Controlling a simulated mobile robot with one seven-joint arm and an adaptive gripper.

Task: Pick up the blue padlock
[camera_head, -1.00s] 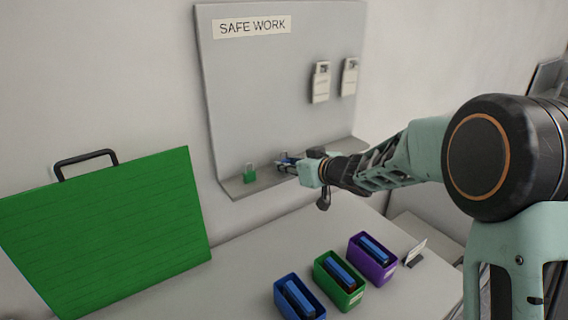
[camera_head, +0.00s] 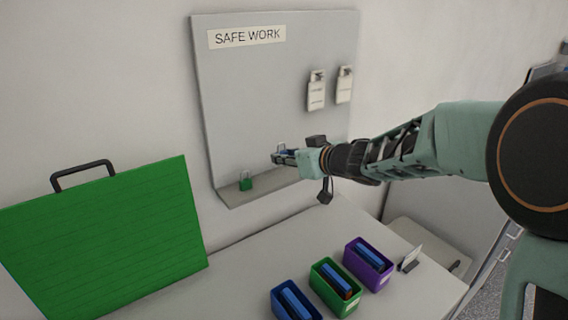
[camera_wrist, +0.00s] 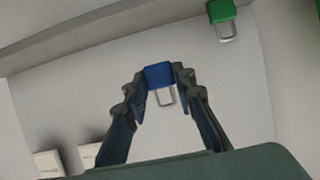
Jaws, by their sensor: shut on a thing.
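The blue padlock (camera_wrist: 159,75) is between the fingertips of my gripper (camera_wrist: 158,82) in the wrist view, with its metal shackle below the body in that picture. My gripper is shut on it. In the head view my gripper (camera_head: 284,158) is in front of the "SAFE WORK" board, a little above its ledge. There the shackle (camera_head: 281,147) shows above the fingers, and the blue body is mostly hidden by them.
A green padlock (camera_head: 245,181) stands on the ledge (camera_head: 237,197) to the left. Two white tags (camera_head: 317,90) hang on the board (camera_head: 265,95). Blue, green and purple bins (camera_head: 368,264) stand on the table (camera_head: 240,265). A green case (camera_head: 105,235) is at left.

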